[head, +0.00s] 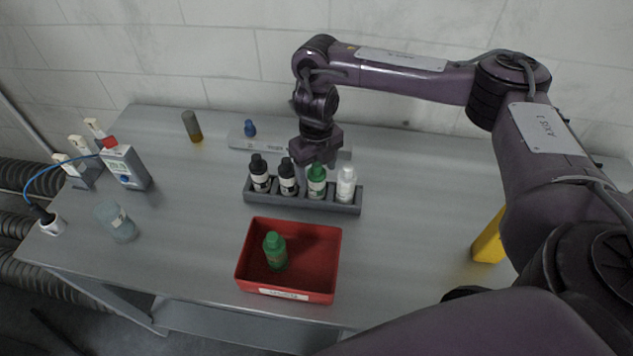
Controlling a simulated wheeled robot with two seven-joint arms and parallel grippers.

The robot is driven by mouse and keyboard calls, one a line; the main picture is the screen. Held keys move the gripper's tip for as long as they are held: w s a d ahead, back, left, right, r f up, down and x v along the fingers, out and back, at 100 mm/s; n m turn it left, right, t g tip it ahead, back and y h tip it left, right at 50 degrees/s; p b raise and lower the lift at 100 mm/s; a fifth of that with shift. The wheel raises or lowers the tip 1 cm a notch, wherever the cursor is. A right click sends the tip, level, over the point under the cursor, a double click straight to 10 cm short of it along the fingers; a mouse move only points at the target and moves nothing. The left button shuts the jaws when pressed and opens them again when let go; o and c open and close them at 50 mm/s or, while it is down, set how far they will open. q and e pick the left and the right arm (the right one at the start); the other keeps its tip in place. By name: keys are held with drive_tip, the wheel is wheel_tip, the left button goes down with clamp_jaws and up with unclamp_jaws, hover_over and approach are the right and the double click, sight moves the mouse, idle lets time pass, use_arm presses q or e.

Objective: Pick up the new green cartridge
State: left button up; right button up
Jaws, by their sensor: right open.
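A green cartridge (317,182) stands upright in the grey rack (300,202), between a black cartridge (287,178) and a white cartridge (346,184). Another black cartridge (260,174) stands at the rack's left end. My right gripper (318,165) points down right at the top of the green cartridge in the rack and is open. Its fingers partly hide the cap, and I cannot tell whether they touch it. A second green cartridge (275,252) stands in the red bin (327,262) in front of the rack. My left gripper is not in view.
A grey tray (240,141) with a small blue item (250,128) lies behind the rack. A grey meter (126,167), a glass jar (117,222) and an amber vial (192,126) stand at the left. A yellow object (489,243) is at the right. The table right of the rack is clear.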

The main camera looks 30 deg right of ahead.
wheel_tip(320, 180, down, 2)
drive_tip(key=shift+f, duration=0.1)
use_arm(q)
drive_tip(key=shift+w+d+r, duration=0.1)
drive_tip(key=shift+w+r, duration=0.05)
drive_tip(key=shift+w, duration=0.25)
use_arm(e)
drive_tip(key=c, duration=1.1)
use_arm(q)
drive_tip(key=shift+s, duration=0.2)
use_arm(e)
drive_tip(key=shift+r, duration=0.2)
